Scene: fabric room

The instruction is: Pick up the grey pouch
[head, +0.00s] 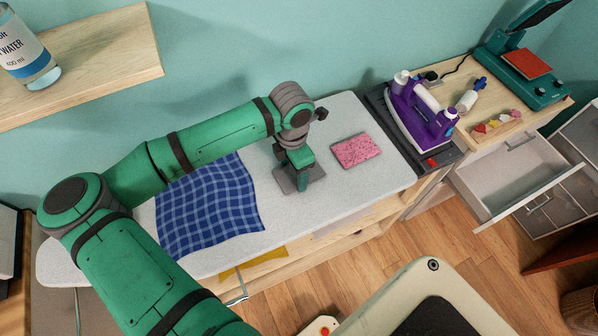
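The grey pouch (285,186) looks like a flat dark grey piece lying on the light ironing board (342,118), left of a pink speckled piece. My gripper (303,184) points down right over it, and its green finger covers the pouch's middle. Only the pouch's edges show around the gripper. I cannot tell whether the fingers touch the pouch, or whether they are open or shut.
A blue checked cloth (208,208) lies left of my gripper, and the pink speckled piece (357,150) lies to the right. A purple iron (420,112) stands on a dark pad at the board's right end. An open drawer (510,172) juts out at the right.

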